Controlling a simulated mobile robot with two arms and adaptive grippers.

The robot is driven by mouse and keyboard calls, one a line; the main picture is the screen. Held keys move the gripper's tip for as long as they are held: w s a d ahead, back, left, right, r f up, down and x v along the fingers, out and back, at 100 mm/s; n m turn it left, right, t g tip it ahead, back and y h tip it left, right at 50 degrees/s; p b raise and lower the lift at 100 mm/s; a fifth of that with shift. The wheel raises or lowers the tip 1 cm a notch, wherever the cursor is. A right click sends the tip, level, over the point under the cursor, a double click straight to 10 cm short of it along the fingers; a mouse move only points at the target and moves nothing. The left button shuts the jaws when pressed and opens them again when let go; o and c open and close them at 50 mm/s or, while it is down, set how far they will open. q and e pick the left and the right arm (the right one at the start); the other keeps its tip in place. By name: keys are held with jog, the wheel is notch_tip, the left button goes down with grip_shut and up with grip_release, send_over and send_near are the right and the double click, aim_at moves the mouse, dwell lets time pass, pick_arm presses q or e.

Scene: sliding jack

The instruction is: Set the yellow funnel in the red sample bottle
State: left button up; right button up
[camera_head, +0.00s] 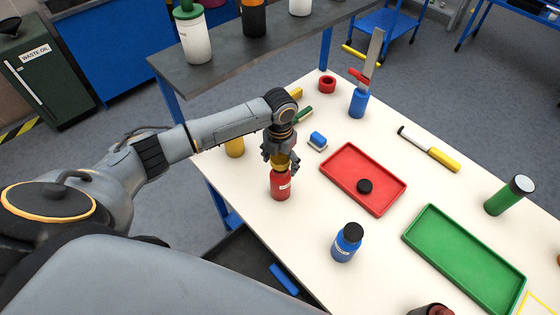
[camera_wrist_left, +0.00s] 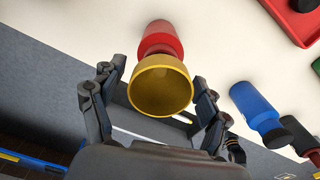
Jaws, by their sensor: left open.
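The red sample bottle (camera_head: 280,186) stands upright near the left edge of the white table. The yellow funnel (camera_head: 279,162) is at the bottle's mouth, right below my left gripper (camera_head: 280,158). In the left wrist view the funnel (camera_wrist_left: 160,88) shows its wide rim toward the camera, with the red bottle (camera_wrist_left: 160,40) directly behind it. The left gripper (camera_wrist_left: 155,105) is open, its fingers to either side of the funnel with gaps showing. The funnel's narrow end is hidden, so how deep it sits cannot be seen. My right gripper is not in view.
A red tray (camera_head: 335,172) holding a black cap (camera_head: 364,186) lies to the right. A blue bottle (camera_head: 345,246) stands nearer the front. A green tray (camera_head: 415,238) is farther right.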

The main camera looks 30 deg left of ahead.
aim_at(279, 158)
pick_arm(q)
jog(key=shift+r, duration=0.2)
notch_tip(279, 158, up, 11)
jog(key=b, duration=0.2)
jog(key=shift+r+b, duration=0.1)
jog(key=shift+b, duration=0.2)
jog(key=shift+r, duration=0.45)
jog(key=shift+f, duration=0.1)
